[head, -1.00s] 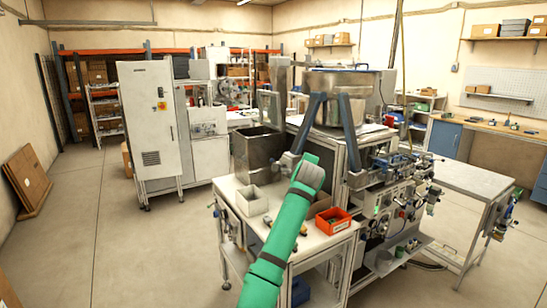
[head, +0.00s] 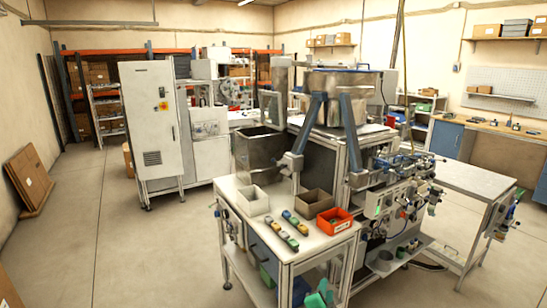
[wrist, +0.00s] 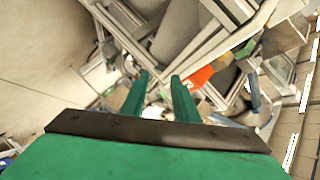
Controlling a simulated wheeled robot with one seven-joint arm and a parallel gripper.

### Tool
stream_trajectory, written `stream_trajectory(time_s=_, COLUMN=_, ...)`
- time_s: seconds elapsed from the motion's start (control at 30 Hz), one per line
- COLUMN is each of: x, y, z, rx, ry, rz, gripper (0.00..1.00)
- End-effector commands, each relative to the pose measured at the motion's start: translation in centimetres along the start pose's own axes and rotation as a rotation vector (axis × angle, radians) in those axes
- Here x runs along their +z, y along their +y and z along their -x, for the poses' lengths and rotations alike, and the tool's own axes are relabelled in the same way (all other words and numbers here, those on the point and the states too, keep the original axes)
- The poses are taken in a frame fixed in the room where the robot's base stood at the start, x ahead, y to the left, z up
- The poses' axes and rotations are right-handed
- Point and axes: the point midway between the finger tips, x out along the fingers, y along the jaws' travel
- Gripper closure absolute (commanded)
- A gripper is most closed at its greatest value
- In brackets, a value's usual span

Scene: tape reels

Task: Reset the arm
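My gripper (wrist: 160,76) shows in the wrist view with its two green fingers apart and nothing visible between them. It looks open and empty. Its fingers are seen against a tilted, cluttered background with frames and an orange patch. No held object is visible.
A white worktable (head: 232,187) bears a white box (head: 253,201), a grey-brown box (head: 314,204), an orange bin (head: 334,221) and several small coloured pieces (head: 291,228). A machine (head: 392,205) stands behind and right. The floor at left (head: 120,245) is clear.

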Motion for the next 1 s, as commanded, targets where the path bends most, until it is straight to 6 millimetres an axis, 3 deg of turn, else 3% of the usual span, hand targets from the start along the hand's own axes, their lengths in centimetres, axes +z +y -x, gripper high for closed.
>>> stream_trajectory(time_s=0.03, x=0.8, y=1.9, z=1.2, rx=-0.002, ry=0.0, rz=0.045, gripper=0.73)
stream_trajectory(time_s=0.2, x=2.8, y=6.5, z=5.4, rx=-0.023, ry=-0.001, rz=0.194, gripper=0.73)
stream_trajectory(time_s=0.5, x=6.2, y=13.1, z=14.2, rx=-0.073, ry=-0.02, rz=0.432, gripper=0.73)
stream_trajectory(time_s=0.7, x=8.1, y=16.3, z=20.9, rx=-0.112, ry=-0.041, rz=0.572, gripper=0.73)
stream_trajectory(time_s=1.0, x=10.2, y=19.1, z=31.7, rx=-0.177, ry=-0.076, rz=0.747, gripper=0.73)
